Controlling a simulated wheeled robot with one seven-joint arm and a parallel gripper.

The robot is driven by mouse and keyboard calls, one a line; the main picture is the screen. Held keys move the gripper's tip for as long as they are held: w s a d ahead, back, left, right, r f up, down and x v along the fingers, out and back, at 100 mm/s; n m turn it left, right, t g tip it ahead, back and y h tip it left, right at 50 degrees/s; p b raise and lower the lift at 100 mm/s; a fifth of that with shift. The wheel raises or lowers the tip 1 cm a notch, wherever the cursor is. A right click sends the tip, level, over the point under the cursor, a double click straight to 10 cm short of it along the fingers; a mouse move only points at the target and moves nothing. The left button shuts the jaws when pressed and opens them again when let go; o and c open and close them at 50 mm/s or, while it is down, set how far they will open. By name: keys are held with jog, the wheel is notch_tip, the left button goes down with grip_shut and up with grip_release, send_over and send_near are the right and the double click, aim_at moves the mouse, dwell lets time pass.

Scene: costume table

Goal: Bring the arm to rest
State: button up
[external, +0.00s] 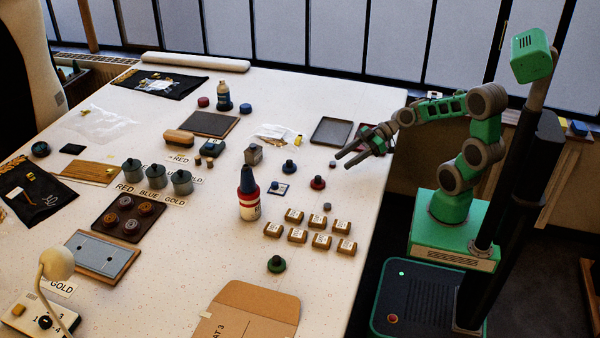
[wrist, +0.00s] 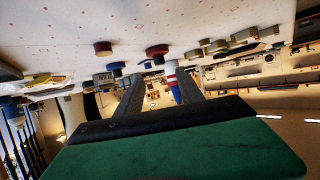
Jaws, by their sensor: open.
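My gripper (external: 344,160) is open and empty. In the external view it hangs above the right part of the white table (external: 330,92), with the arm reaching left from my green base. In the wrist view the two dark fingers of my gripper (wrist: 158,88) stand apart, and the table's surface shows upside down at the top. A blue-and-red bottle (wrist: 172,75) shows between the fingers in that view, well beyond them. The same bottle (external: 248,195) stands upright on the table in the external view, apart from the gripper.
A red knob (external: 318,182) and a blue knob (external: 289,166) stand left of the gripper. Several small brown boxes (external: 293,216) are nearer the front. Dark trays (external: 331,131) lie behind the gripper. The floor between table and base (external: 385,230) is clear.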

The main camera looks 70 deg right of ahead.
jog(key=shift+s+a+f+m+g+h+p, duration=0.25)
jog(key=shift+s+f+m+g+h+p, duration=0.15)
jog(key=shift+g+h+p, duration=0.2)
jog(key=shift+s+a+f+m+g+h+p, duration=0.2)
jog(key=shift+f+m+g+h+p, duration=0.1)
jog(key=shift+f+g+h+p, duration=0.25)
jog(key=shift+s+d+m+g+h+p, duration=0.35)
jog(key=shift+s+m+g+h+p, duration=0.4)
jog(key=shift+h, duration=0.4)
jog(key=s+d+m+h, duration=0.1)
jog(key=s, duration=0.1)
jog(key=s+d+f+m+g+h, duration=0.1)
jog(key=s+d+m+h, duration=0.1)
jog(key=s+d+m+g+h, duration=0.1)
jog(key=s+m, duration=0.1)
jog(key=shift+s+d+f, duration=0.15)
jog(key=shift+d+f, duration=0.1)
jog(key=shift+d, duration=0.1)
